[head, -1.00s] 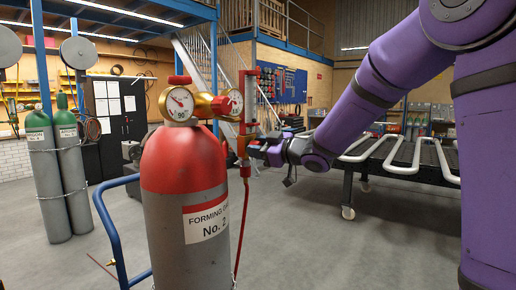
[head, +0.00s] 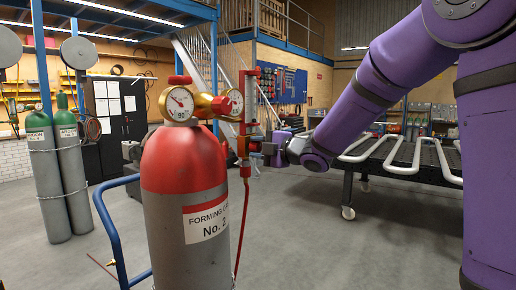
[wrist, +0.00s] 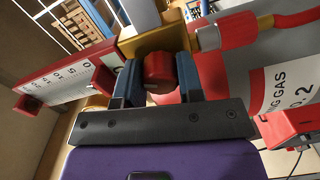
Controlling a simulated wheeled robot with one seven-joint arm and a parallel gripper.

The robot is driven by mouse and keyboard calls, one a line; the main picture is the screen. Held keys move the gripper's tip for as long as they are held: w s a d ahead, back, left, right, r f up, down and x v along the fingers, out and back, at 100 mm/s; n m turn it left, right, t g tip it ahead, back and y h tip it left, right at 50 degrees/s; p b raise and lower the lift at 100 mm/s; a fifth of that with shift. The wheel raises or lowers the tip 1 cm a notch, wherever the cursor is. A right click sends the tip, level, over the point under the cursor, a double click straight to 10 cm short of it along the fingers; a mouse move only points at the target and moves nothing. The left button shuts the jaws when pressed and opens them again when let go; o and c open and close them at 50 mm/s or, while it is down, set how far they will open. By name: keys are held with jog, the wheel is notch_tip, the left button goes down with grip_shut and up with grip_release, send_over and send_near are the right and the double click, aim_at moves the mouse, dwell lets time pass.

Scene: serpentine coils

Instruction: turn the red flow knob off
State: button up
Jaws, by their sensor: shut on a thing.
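The red flow knob (wrist: 160,72) sits between the two blue fingers of my gripper (wrist: 160,85) in the wrist view, and the fingers are shut on it. In the head view my gripper (head: 262,147) is at the base of the flowmeter (head: 250,102), and the knob is hidden there. The flowmeter's scale (wrist: 62,82) shows at the left of the wrist view. The regulator with two round gauges (head: 200,104) sits on top of the grey cylinder with a red shoulder (head: 183,163), labelled Forming Gas No. 2.
A red hose (head: 242,225) hangs from the flowmeter beside the cylinder. A blue cart handle (head: 108,215) is at the cylinder's left. Two green-topped cylinders (head: 53,180) stand at far left. A wheeled table with white serpentine coils (head: 400,155) stands behind my arm. The floor between is clear.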

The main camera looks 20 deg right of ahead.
jog(key=n, duration=0.4)
jog(key=shift+f, duration=0.1)
jog(key=shift+n, duration=0.4)
jog(key=o, duration=0.9)
jog(key=shift+s, duration=0.1)
jog(key=v, duration=1)
jog(key=shift+s+d, duration=0.15)
jog(key=shift+s, duration=0.15)
